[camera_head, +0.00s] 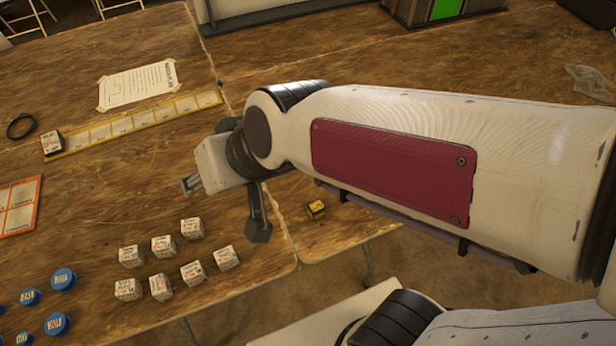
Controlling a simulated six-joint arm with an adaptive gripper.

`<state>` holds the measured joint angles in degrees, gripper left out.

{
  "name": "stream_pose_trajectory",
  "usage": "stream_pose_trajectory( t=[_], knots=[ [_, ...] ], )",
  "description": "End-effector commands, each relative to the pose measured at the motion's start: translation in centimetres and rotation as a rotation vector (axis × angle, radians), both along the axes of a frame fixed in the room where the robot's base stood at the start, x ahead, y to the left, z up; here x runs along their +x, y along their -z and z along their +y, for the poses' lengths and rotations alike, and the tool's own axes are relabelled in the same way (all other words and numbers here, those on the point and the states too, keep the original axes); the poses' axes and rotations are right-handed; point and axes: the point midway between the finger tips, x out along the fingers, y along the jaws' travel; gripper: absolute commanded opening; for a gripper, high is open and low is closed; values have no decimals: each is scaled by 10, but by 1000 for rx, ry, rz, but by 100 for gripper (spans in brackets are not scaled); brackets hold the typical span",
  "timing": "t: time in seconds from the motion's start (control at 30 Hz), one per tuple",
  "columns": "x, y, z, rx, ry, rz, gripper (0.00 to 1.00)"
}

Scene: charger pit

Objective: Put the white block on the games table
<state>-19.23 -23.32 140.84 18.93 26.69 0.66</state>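Several small white blocks with printed labels stand in two rows on the left wooden table (90,215), near its front edge; one of them is the right-hand white block (226,258). Another white block with a dark side (52,143) sits at the left end of a yellow-edged strip (135,123). My gripper (222,195) is at the end of my arm, above the right part of this table, behind and above the rows of blocks. Its fingers are small and partly hidden by the wrist, so its opening is unclear. No marking shows which table is the games table.
Blue round pieces (64,279) stand at the lower left. A yellow block (316,209) sits on the right table near its front edge. My arm covers much of the right table.

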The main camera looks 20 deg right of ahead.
Motion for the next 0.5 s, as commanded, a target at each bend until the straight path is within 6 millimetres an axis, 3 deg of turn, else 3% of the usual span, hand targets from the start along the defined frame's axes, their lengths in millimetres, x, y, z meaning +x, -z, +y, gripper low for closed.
stream_pose_trajectory(
  t=[0.3, 0.5],
  knots=[
    [-49, -11, -91, -167, 69, 26, 39],
    [-82, -13, -135, -261, 123, 60, 39]
  ],
)
